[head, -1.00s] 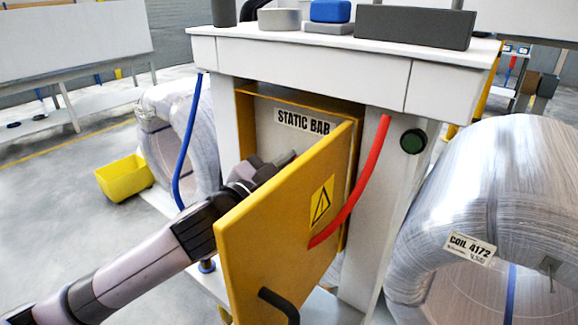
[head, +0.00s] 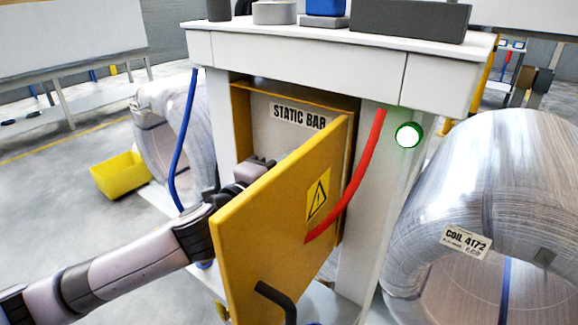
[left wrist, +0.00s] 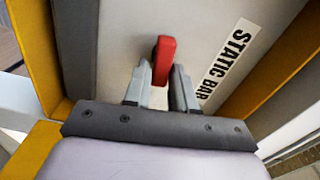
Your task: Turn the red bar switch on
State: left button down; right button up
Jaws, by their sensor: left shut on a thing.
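The red bar switch (left wrist: 164,60) shows in the left wrist view, on the light panel inside the yellow cabinet (head: 243,130), beside the "STATIC BAR" label (head: 298,116). My left gripper (left wrist: 160,82) is shut on the red switch lever, a finger on each side of it. In the head view my left arm reaches in behind the open yellow door (head: 285,215), which hides the switch and part of the gripper (head: 258,170). A round indicator (head: 408,135) on the right post glows green. My right gripper is not in view.
The door stands open towards me, with a black handle (head: 275,298) low on it. A red hose (head: 362,185) hangs across its right edge. A wrapped coil (head: 480,210) is on the right; a yellow bin (head: 120,176) stands left.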

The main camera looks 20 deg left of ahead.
pick_arm(q)
jog(key=shift+f+m, duration=0.15)
jog(key=shift+m, duration=0.55)
jog(key=c, duration=1)
grip_release()
jog(key=shift+c, duration=0.2)
jog(key=b+v, duration=0.1)
jog(key=v, duration=0.6)
